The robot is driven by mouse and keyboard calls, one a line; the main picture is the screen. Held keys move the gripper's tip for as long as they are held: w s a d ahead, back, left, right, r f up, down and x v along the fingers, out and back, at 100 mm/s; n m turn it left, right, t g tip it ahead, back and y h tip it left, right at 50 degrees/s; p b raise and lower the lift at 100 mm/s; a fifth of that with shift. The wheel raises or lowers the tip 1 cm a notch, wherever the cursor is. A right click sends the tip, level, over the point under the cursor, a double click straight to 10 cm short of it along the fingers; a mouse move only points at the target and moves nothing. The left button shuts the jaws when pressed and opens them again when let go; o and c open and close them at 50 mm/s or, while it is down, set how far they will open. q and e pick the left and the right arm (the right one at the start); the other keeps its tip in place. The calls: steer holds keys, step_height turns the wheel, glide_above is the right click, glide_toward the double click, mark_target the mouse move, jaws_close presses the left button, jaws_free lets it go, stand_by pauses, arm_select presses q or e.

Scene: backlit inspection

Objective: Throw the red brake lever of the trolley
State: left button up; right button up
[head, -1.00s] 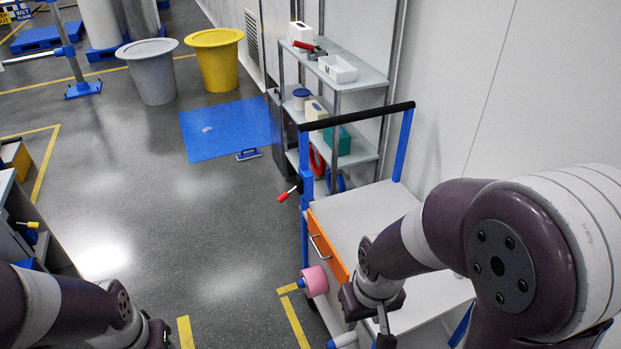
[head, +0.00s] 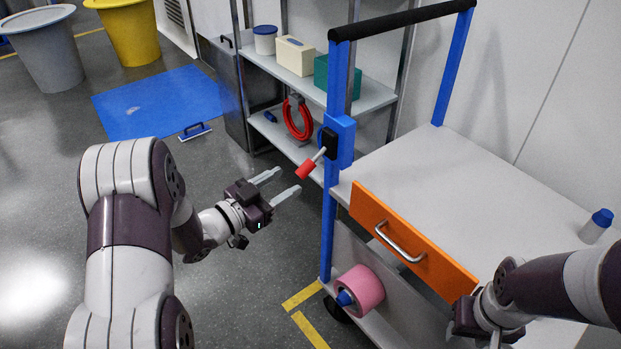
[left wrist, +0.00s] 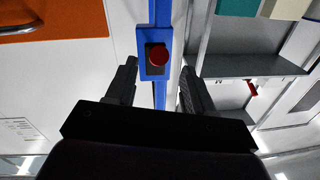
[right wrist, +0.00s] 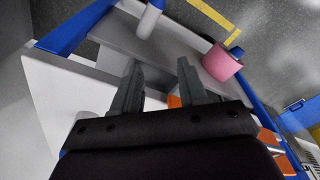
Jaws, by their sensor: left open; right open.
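The red brake lever (head: 307,169) sticks out from a black block on a blue plate on the left post of the trolley (head: 455,180). Its red knob points down and left. My left gripper (head: 284,184) is open and empty, just left of the knob and apart from it. In the left wrist view the red knob (left wrist: 159,54) shows end-on, ahead of and between the open fingers (left wrist: 155,80). My right gripper (right wrist: 160,75) is open and empty over the trolley's right part; its fingertips are out of the head view.
The trolley has an orange drawer (head: 405,245) with a metal handle, a pink roll (head: 364,290) and a blue-capped bottle (head: 597,226). A shelf rack (head: 365,95) stands behind the lever. The floor to the left is open around a blue mat (head: 160,102).

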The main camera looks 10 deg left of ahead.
mark_target(311, 167)
arm_select(q)
steer(key=b+x, duration=0.2)
steer(key=x, duration=0.6)
steer(key=shift+w+d, duration=0.2)
